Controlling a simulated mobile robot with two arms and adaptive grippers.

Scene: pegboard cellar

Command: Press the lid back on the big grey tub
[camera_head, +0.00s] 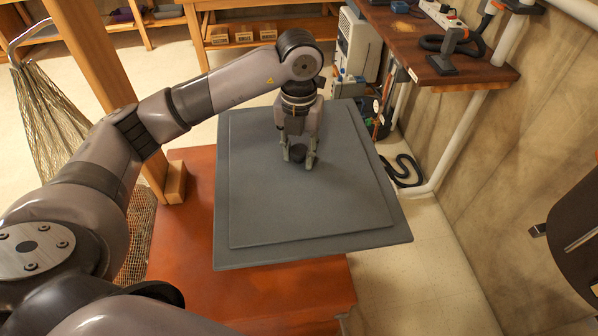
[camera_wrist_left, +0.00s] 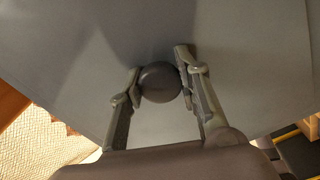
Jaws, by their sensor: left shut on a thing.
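The big grey lid (camera_head: 310,205) is a wide square panel with a raised middle, and it fills the centre of the head view above a red-orange surface. Its round dark knob (camera_head: 297,152) stands toward its far side. My left gripper (camera_head: 298,161) reaches down from above and is shut on the knob. In the left wrist view the dark knob (camera_wrist_left: 160,82) sits between the two fingers, with the grey lid (camera_wrist_left: 80,55) behind it. No tub shows; the lid hides what is directly under it, so I cannot tell whether it rests on anything. My right gripper is not in view.
The red-orange surface (camera_head: 185,245) extends left of and in front of the lid, which overhangs its right edge. A wooden post (camera_head: 95,50) and netting (camera_head: 50,115) stand left. A wall shelf (camera_head: 440,45) with tools and a white machine (camera_head: 355,45) are at the back right.

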